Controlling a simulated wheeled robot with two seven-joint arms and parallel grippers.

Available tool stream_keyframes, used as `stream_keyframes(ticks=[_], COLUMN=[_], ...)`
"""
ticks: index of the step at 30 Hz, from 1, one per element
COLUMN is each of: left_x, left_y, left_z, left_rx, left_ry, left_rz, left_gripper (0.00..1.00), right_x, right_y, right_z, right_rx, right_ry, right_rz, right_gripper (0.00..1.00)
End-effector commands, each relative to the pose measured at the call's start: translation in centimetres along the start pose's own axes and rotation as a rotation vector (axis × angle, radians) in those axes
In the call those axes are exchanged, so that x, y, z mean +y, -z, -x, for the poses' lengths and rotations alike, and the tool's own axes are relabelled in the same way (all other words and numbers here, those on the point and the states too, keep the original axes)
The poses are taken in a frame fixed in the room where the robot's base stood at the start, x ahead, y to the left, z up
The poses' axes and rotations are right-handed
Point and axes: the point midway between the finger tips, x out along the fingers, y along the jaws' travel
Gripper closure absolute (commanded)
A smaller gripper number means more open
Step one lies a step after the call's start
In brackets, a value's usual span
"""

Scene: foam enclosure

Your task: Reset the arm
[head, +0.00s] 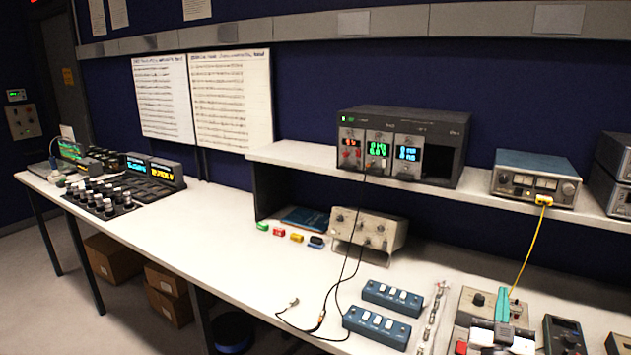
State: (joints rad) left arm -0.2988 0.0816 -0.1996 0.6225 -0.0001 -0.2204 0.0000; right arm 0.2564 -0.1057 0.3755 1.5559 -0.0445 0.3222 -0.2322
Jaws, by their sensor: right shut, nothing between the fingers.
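My right gripper (503,293) is at the bottom right, low in the head view. Its teal fingers point away from me and are closed together, with nothing between them. It appears in front of a pale instrument panel (470,301) on the white bench (270,285) and hides part of it. I cannot tell whether it touches the panel. My left gripper is not in view.
Blue switch boxes (377,327) and a black cable lie left of the gripper. A yellow cable (528,245) hangs from the blue instrument (536,178) on the shelf just beyond. A dark meter (564,336) stands to the right. The bench's left-middle is clear.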

Motion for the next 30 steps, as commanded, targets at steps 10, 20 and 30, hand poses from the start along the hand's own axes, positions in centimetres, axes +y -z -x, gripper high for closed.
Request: stream_keyframes(ticks=[10, 20, 30], left_x=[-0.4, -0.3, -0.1], left_y=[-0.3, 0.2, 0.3], left_z=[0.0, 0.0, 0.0], left_rx=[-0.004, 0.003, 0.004], left_ry=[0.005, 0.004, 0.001], left_rz=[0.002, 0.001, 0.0], left_gripper=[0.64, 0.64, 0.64], right_x=[1.8, 4.2, 3.1], right_y=[3.2, 5.9, 3.1], right_z=[5.3, 21.1, 35.7], right_rx=[0.3, 0.908, 1.389], right_ry=[-0.168, -0.435, -0.594], right_rz=[0.025, 0.089, 0.171], right_gripper=[1.0, 1.0, 1.0])
